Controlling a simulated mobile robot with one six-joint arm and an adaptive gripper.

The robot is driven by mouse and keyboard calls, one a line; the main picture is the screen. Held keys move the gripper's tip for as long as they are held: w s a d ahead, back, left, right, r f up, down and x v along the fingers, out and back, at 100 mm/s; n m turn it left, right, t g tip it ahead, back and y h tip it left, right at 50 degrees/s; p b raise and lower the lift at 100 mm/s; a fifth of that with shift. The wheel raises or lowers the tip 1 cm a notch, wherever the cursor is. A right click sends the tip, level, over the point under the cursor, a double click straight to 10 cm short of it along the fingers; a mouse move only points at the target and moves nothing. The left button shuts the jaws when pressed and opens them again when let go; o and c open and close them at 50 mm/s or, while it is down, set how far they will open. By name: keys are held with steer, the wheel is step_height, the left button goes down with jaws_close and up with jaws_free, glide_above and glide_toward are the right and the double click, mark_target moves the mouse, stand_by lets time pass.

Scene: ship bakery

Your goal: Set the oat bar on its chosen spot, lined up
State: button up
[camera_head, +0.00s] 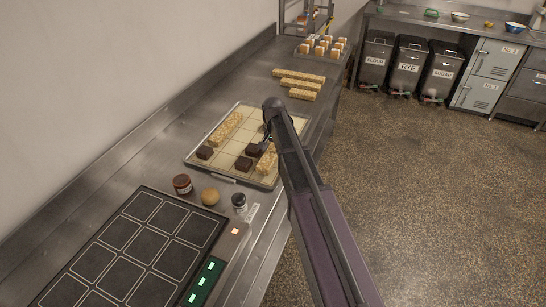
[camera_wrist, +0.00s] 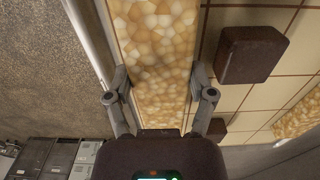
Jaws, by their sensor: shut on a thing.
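My gripper (camera_wrist: 160,88) is shut on an oat bar (camera_wrist: 153,45), a long golden block between its two fingers. In the head view this oat bar (camera_head: 267,161) shows beside my arm, at the right edge of the gridded tray (camera_head: 224,166); my arm hides part of it. In the wrist view it runs roughly along the tray's rim (camera_wrist: 88,38). I cannot tell whether it touches the tray. Another oat bar (camera_head: 226,128) lies at the tray's left side. Dark square pieces (camera_head: 205,153) sit on the tray, two of them (camera_head: 244,164) near the held bar.
More oat bars (camera_head: 298,79) lie farther along the counter, before a tray of small pale cakes (camera_head: 320,47). Nearer stand a brown jar (camera_head: 182,184), a round tan item (camera_head: 210,196), a small dark jar (camera_head: 239,201) and a dark panel of squares (camera_head: 130,245). A wall bounds the left.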

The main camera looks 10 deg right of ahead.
mark_target(273, 149)
steer(key=shift+f+b, duration=0.55)
steer(key=shift+f, duration=0.3)
steer(key=shift+f, duration=0.2)
steer(key=o, duration=1.2)
steer(key=shift+r, duration=0.1)
steer(key=shift+o, duration=0.2)
step_height(273, 149, up, 12)
steer(key=p, duration=1.2)
steer(key=shift+r, duration=0.1)
steer(key=s+n, duration=0.6)
steer(key=s, duration=1.8)
steer(key=shift+s+n, duration=0.15)
steer(key=shift+n, duration=0.25)
